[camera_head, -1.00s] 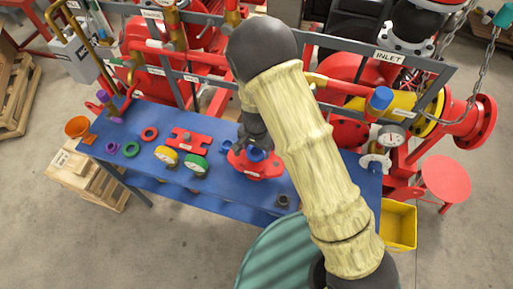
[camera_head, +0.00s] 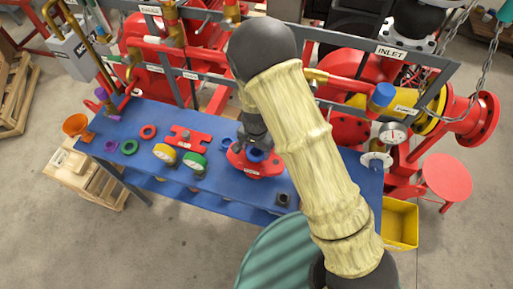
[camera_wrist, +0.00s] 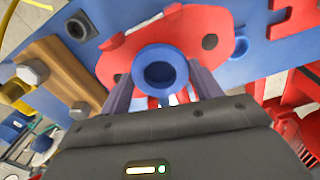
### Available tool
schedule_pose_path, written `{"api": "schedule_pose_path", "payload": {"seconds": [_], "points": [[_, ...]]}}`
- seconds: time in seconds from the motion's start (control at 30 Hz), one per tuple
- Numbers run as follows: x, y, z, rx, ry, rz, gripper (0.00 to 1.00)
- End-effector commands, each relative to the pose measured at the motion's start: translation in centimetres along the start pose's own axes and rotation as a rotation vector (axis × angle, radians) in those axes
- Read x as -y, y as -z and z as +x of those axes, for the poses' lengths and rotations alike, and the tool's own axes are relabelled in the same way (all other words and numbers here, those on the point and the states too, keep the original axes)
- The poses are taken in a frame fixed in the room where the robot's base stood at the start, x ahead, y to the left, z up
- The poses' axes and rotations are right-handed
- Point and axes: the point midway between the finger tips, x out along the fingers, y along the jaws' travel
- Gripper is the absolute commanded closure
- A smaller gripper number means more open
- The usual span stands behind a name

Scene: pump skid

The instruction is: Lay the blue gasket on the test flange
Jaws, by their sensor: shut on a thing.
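The blue gasket (camera_wrist: 160,70) is a thick ring. My gripper (camera_wrist: 162,88) is shut on it, with a finger on each side in the wrist view. In the head view the gasket (camera_head: 256,155) shows at the tip of my gripper (camera_head: 246,146). Beneath it is a red flange plate (camera_wrist: 216,36) with dark bolt holes and a raised red part, which also shows in the head view (camera_head: 262,171). The gasket appears over this plate; whether it touches cannot be told. A white label on the plate is partly hidden.
Another blue piece (camera_head: 227,143) lies beside my gripper. Red pipework stands behind.

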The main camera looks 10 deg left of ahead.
Motion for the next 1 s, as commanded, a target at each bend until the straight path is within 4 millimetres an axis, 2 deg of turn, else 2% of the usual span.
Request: {"api": "schedule_pose_path", "payload": {"seconds": [1.0], "points": [[0.0,0.0,1.9,0.000,0.000,0.000,0.59]]}}
